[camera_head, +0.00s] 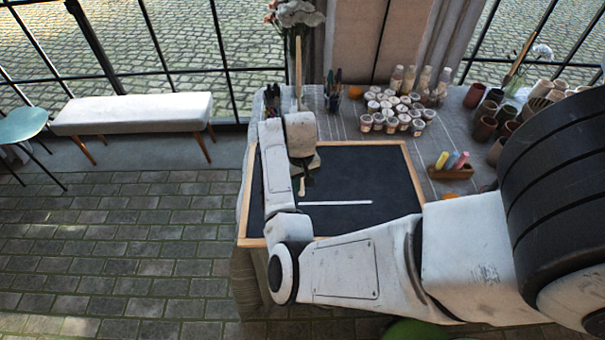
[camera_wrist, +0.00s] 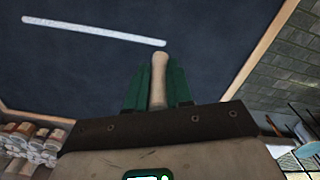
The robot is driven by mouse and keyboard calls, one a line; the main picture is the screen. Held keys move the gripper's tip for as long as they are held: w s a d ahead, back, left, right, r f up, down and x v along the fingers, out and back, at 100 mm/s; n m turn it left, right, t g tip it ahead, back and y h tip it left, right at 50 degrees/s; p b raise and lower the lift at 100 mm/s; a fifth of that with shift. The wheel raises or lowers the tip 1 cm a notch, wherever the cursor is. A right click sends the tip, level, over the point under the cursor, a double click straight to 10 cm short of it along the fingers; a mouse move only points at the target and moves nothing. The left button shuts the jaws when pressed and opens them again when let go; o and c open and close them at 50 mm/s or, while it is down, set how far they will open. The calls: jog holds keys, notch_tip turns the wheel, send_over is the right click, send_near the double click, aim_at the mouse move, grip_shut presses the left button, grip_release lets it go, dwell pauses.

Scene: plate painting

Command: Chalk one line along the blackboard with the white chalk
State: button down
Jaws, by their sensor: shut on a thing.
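The blackboard (camera_head: 385,185) lies flat on the table in a light wooden frame, and its dark surface fills much of the wrist view (camera_wrist: 90,75). One straight white line (camera_head: 340,203) runs left to right across its middle; it also shows in the wrist view (camera_wrist: 90,30). My gripper (camera_head: 302,180) is over the left part of the board. Its green fingers (camera_wrist: 158,85) are shut on the pale white chalk (camera_wrist: 159,68), whose tip points at the board close to the line's left end in the head view. I cannot tell whether the tip touches the board.
A wooden holder (camera_head: 450,173) with coloured chalks stands right of the board. Behind it are several paint jars (camera_head: 390,118), bottles (camera_head: 409,80) and brown pots (camera_head: 484,130). A brush cup (camera_head: 333,100) stands at the back. A bench (camera_head: 135,112) is off to the left.

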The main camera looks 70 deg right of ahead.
jog(key=shift+r+p, duration=0.7)
jog(key=shift+r, duration=0.7)
